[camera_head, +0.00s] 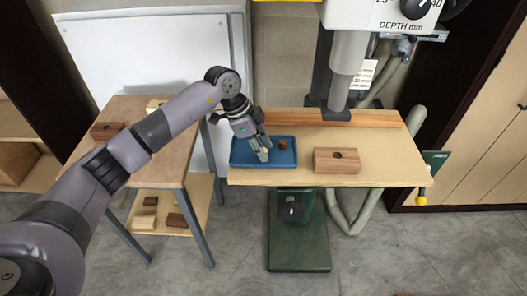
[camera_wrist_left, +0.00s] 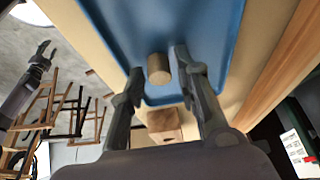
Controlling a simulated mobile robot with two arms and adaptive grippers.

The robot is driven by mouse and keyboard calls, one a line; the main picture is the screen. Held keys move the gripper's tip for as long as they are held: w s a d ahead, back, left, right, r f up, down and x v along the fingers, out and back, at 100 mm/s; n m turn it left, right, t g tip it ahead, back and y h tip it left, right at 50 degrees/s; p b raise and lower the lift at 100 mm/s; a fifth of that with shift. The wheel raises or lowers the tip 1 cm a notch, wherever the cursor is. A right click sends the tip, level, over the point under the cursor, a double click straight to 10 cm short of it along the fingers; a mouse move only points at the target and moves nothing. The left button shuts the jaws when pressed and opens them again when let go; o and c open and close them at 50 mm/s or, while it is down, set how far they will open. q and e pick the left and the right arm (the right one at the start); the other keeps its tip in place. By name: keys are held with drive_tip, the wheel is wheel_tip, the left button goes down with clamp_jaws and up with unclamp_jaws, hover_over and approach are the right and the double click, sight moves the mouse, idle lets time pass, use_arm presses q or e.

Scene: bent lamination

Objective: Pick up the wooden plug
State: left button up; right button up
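A short tan wooden plug (camera_wrist_left: 158,69) shows in the wrist view, between the two fingers of my left gripper (camera_wrist_left: 159,62). Narrow gaps show on both sides of it, so the gripper looks open around it and not clamped. In the head view my left gripper (camera_head: 262,154) points down into the blue tray (camera_head: 238,162), and a pale piece (camera_head: 265,154) shows at its fingertips. A darker brown plug (camera_head: 283,144) stands in the tray to the right of the gripper.
A wooden block with a hole (camera_head: 337,161) lies on the drill press table (camera_head: 390,172), right of the tray. The drill press head (camera_head: 380,14) hangs above. A wooden fence (camera_head: 385,118) runs along the back. A side table (camera_head: 150,160) with blocks stands left.

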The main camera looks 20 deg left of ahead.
use_arm(q)
drive_tip(key=shift+c, duration=0.2)
drive_tip(key=c, duration=0.5)
drive_tip(key=shift+r, duration=0.1)
